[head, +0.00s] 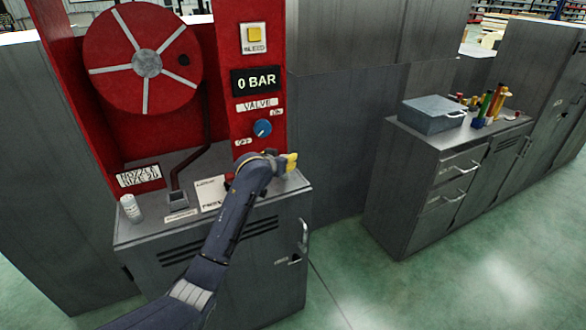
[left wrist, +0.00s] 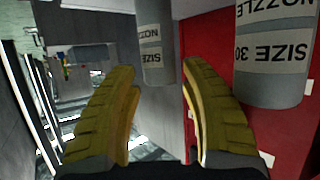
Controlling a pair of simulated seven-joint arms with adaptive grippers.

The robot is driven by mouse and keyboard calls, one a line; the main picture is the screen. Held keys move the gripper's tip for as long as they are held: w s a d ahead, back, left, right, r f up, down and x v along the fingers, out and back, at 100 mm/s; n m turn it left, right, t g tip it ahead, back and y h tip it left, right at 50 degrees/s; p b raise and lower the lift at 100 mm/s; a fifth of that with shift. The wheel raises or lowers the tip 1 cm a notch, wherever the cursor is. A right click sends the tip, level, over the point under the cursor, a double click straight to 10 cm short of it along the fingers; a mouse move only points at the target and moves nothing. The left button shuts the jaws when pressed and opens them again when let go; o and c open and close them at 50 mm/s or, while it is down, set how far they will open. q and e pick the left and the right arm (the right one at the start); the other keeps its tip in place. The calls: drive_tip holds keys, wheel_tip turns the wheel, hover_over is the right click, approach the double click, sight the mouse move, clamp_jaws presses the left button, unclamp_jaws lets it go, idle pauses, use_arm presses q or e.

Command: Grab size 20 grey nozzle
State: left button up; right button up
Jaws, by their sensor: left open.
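My left gripper (head: 291,163) is above the right end of the red station's cabinet, its yellow fingers pointing right. In the left wrist view the gripper (left wrist: 158,78) is open and empty. A grey nozzle (left wrist: 154,42) with a white label shows beyond the gap between the fingertips; its size cannot be read. A larger-looking grey nozzle (left wrist: 272,88), labelled SIZE 30 upside down, is to the right, outside the fingers. In the head view my arm hides these nozzles. A pale cylinder (head: 131,209) stands at the cabinet's left, near a sign (head: 139,177) reading NOZZLE SIZE 20. My right gripper is not in view.
The red station carries a hose reel (head: 146,62), a blue valve knob (head: 262,128) and a 0 BAR display (head: 256,80). A paper sheet (head: 210,193) lies on the cabinet top. A second cabinet at right holds a grey box (head: 432,115) and coloured items. Green floor lies between.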

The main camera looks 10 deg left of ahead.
use_arm(q)
drive_tip(key=shift+w+d+f, duration=0.1)
drive_tip(key=shift+w+f, duration=0.15)
drive_tip(key=shift+w, duration=0.35)
drive_tip(key=shift+c, duration=0.4)
clamp_jaws()
